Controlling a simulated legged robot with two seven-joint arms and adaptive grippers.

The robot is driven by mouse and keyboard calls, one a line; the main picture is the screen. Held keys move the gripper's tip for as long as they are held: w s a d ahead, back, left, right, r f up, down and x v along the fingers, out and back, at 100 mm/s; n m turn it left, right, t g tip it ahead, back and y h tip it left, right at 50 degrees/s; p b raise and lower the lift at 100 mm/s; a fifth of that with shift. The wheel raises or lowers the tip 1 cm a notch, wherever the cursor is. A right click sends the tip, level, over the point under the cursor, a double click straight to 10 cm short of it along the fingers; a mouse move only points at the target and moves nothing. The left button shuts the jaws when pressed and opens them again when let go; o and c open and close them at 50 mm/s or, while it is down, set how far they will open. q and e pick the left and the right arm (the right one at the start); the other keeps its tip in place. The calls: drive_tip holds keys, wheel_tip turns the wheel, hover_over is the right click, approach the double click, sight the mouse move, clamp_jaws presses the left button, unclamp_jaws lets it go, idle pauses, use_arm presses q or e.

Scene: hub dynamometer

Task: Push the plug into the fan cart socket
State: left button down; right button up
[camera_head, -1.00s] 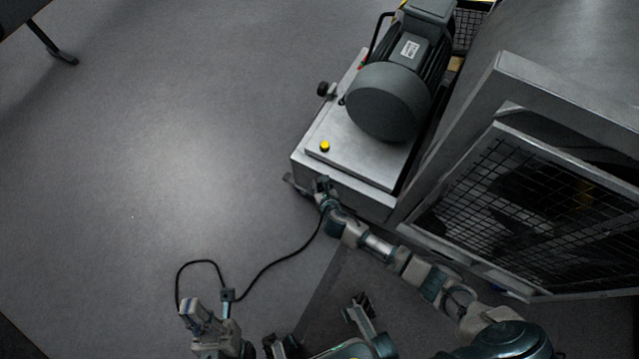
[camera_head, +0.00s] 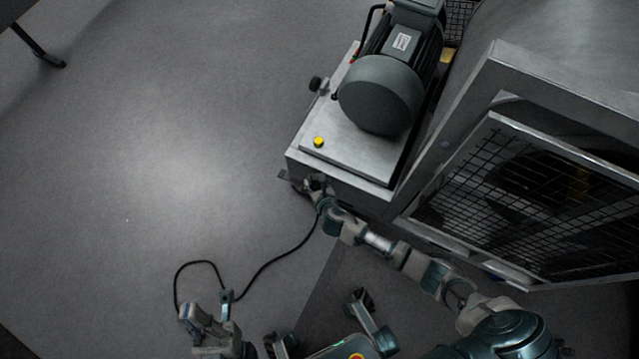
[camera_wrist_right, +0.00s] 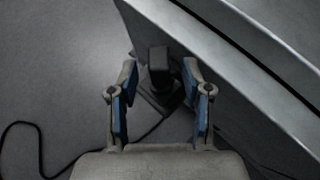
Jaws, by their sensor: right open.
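The dark plug (camera_wrist_right: 158,62) stands ahead of and between the fingertips of my right gripper (camera_wrist_right: 160,85) in the right wrist view. The blue-padded fingers are apart, with a gap on each side of the plug. In the head view my right gripper (camera_head: 316,183) is at the near left corner of the metal fan cart (camera_head: 335,177). The socket is not clearly visible, so I cannot tell how far the plug sits in it. A black cable (camera_head: 275,262) runs from there towards my left gripper (camera_head: 208,315), whose jaw state is unclear.
A grey motor (camera_head: 382,95) and a yellow button (camera_head: 319,142) are on top of the cart. A caged fan (camera_head: 530,195) stands at the right.

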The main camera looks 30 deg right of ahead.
drive_tip(key=v, duration=1.1)
drive_tip(key=shift+s, duration=0.1)
